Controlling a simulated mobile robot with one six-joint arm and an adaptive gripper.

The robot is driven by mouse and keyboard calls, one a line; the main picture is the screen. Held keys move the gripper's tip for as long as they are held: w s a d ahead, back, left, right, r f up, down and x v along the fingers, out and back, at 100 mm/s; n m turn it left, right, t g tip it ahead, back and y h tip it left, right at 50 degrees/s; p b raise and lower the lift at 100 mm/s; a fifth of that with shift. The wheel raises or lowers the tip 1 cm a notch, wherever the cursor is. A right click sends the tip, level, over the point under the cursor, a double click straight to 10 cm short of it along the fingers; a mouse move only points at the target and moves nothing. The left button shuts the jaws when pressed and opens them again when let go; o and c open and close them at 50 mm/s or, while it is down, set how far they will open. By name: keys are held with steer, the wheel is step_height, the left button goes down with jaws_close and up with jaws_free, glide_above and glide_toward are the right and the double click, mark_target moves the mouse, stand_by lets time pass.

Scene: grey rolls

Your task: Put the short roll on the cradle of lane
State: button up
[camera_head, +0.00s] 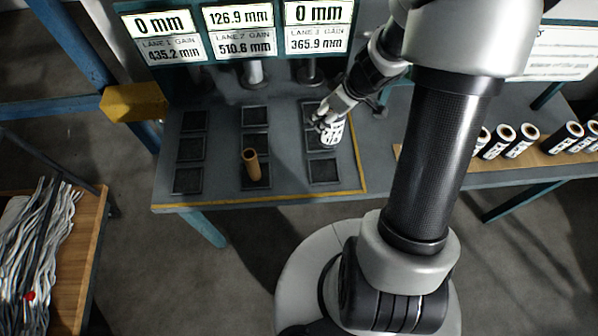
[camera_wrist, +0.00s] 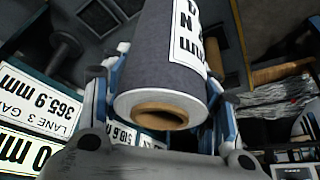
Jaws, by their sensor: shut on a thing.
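My gripper (camera_head: 322,121) is shut on a grey roll (camera_wrist: 165,55) with a white printed label and a brown core. In the head view the held roll (camera_head: 333,133) is at the right-hand column of dark square pads, under the lane 3 sign. I cannot tell whether it touches a pad. In the wrist view its open core end faces the camera, and the fingers lie on both sides. The lane 3 sign (camera_head: 317,29) reads 0 mm, gain 365.9 mm. The nearest lane 3 pad (camera_head: 323,170) is bare. The far pad is partly hidden by my gripper.
A brown tube (camera_head: 251,165) stands in the middle column; the lane 2 sign (camera_head: 240,30) reads 126.9 mm. The left column's pads (camera_head: 190,150) are empty, and the lane 1 sign (camera_head: 165,32) reads 0 mm. Several labelled rolls (camera_head: 521,139) lie on a wooden board at right.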

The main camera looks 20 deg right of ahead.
step_height(320, 180, down, 20)
steer(key=b, duration=1.6)
steer(key=o, duration=1.2)
steer(key=shift+f, duration=0.15)
steer(key=shift+c, duration=0.2)
